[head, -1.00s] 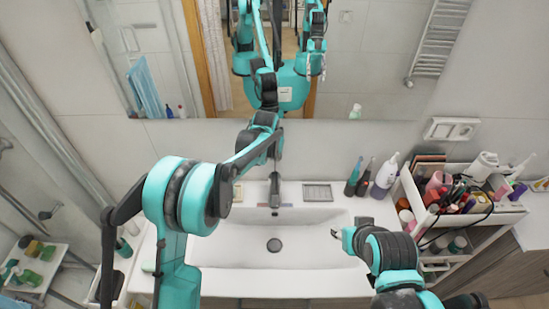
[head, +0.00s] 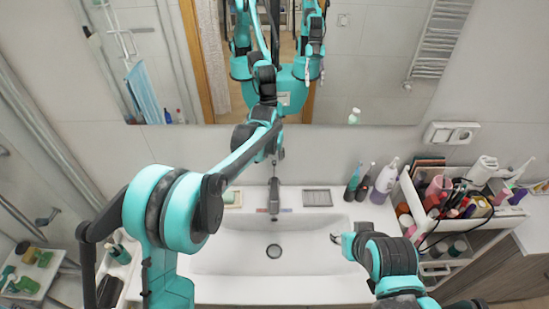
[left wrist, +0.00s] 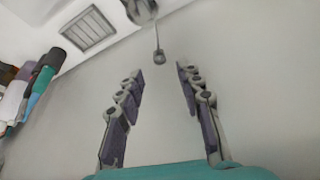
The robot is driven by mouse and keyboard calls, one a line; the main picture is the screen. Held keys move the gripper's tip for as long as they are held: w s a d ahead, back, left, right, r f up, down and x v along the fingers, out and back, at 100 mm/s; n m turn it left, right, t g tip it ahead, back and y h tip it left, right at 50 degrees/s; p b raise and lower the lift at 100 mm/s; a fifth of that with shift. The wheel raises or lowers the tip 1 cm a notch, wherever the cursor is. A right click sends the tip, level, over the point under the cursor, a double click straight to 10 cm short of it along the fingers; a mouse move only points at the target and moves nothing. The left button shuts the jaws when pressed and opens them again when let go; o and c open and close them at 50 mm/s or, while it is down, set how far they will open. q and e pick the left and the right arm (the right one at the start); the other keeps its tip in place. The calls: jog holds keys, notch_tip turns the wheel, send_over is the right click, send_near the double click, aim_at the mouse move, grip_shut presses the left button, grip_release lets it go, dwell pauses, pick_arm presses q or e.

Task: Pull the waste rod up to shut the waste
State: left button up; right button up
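The waste rod (left wrist: 159,56), thin with a small grey knob, shows in the left wrist view beside the chrome tap (left wrist: 142,8). My left gripper (left wrist: 160,74) is open; its two fingers frame the space below the knob in that picture, with nothing between them. The knob appears beyond the fingertips and apart from them. In the head view the left gripper (head: 280,154) is small, above and behind the tap (head: 273,197), and the rod cannot be made out. The round waste (head: 273,251) lies in the white basin (head: 225,262). My right gripper (head: 335,238) is over the basin's right side, its opening unclear.
A crowded cosmetics organiser (head: 462,215) stands at the right. Several bottles (head: 370,182) stand upright behind the basin's right rim. A soap dish (head: 232,198) and a grey grid (head: 317,197) flank the tap. The mirror (head: 370,60) is close behind. The basin is clear inside.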

pick_arm(q)
jog(key=v, duration=0.8)
jog(key=shift+w+d, duration=0.1)
